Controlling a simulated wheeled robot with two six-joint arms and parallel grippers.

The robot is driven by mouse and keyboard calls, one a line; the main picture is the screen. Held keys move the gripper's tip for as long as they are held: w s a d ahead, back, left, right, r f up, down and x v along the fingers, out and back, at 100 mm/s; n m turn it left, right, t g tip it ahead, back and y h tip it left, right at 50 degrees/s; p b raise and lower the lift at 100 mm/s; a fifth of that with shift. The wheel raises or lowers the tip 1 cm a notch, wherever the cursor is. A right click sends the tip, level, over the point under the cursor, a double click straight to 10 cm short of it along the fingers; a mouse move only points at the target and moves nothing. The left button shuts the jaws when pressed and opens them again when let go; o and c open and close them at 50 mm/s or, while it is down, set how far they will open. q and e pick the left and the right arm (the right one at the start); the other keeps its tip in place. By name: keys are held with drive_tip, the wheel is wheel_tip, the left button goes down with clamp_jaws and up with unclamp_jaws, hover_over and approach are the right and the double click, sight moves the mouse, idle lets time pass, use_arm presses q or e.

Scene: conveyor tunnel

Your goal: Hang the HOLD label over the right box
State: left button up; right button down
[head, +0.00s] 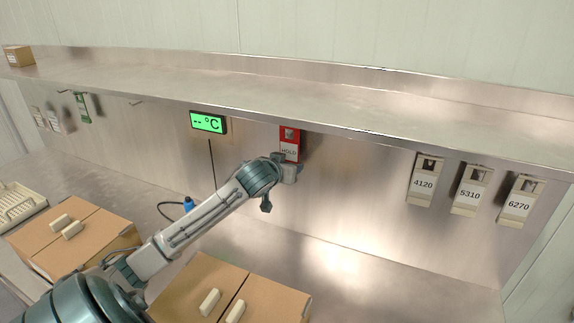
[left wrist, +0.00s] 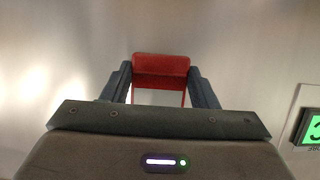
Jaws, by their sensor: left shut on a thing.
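The red HOLD label (head: 290,143) is in front of the steel back wall, just under the shelf edge, right of the green display. My left gripper (head: 286,166) is shut on it from below. In the left wrist view the red label (left wrist: 161,66) sits between the two fingers of the left gripper (left wrist: 161,84). Whether the label touches a hook is hidden. The right box (head: 235,290), brown cardboard with pale blocks on top, stands at the bottom centre, partly behind my arm. Another box (head: 72,238) stands at the left. My right gripper is not in view.
A steel shelf (head: 300,95) overhangs the work area. The green temperature display (head: 208,123) and its cable hang left of the label. Tags 4120 (head: 424,181), 5310 (head: 470,193) and 6270 (head: 519,203) hang at the right. A blue-topped probe (head: 188,204) stands between the boxes.

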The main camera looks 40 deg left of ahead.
use_arm(q)
drive_tip(key=shift+f, duration=0.35)
drive_tip(key=o, duration=1.5)
drive_tip(key=shift+c, duration=0.2)
drive_tip(key=b+v, duration=0.2)
drive_tip(key=v, duration=0.8)
drive_tip(key=shift+s, duration=0.35)
drive_tip(key=shift+d+r, duration=0.1)
drive_tip(key=shift+r, duration=0.05)
